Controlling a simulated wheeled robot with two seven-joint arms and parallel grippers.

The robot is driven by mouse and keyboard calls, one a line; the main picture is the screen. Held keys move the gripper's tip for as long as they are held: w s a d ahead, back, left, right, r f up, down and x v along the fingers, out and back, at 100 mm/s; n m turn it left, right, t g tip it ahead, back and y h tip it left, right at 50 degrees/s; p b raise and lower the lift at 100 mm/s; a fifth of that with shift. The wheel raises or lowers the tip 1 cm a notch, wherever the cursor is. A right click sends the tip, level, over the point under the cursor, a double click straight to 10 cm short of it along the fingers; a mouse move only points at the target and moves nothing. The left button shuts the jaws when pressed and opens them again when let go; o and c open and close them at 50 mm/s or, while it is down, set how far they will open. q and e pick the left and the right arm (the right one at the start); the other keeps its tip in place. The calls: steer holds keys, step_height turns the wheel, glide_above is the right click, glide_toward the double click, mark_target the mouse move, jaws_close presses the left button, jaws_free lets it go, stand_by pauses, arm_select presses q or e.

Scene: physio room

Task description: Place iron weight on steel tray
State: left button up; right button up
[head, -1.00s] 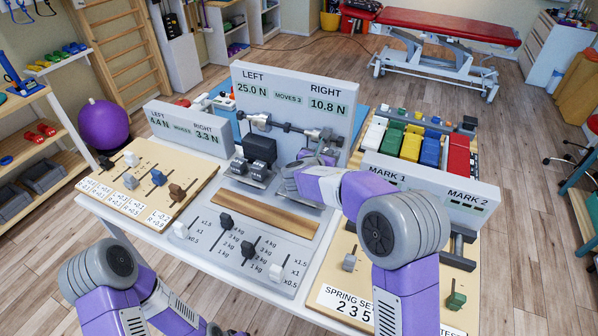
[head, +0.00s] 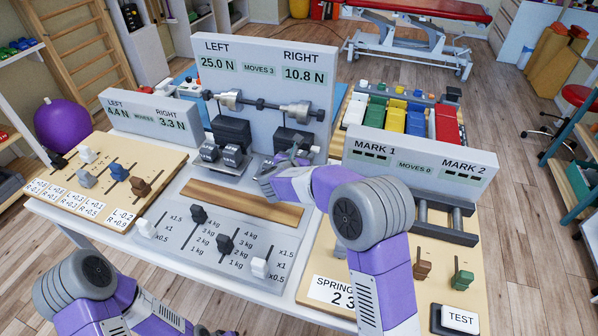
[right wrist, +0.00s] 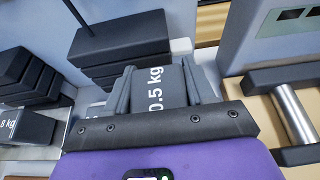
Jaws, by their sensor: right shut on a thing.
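The iron weight (right wrist: 156,88), a dark grey block marked 0.5 kg, is between the fingers of my right gripper (right wrist: 163,85) in the right wrist view. The gripper is shut on it. In the head view my right gripper (head: 287,160) is at the front of the tall display panel, below the right side of the metal beam. The weight is mostly hidden there. Dark weights (head: 221,154) sit to the left on a pale base; I cannot tell whether this is the steel tray. My left arm shows at lower left, but its gripper is out of view.
Black block stacks (head: 231,130) stand under the metal beam (head: 262,104). The display panel (head: 265,75) reads LEFT 25.0 N, RIGHT 10.8 N. A wooden strip (head: 240,201) and sliders lie in front. The MARK panel (head: 420,165) with a roller frame stands right.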

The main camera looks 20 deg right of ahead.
step_height(320, 180, down, 5)
steer(key=shift+r+b, duration=0.15)
steer(key=shift+b, duration=0.7)
steer(key=shift+r, duration=0.1)
steer(key=o, duration=1)
steer(key=shift+f, duration=0.25)
steer(key=o, duration=0.5)
steer(key=shift+c, duration=0.2)
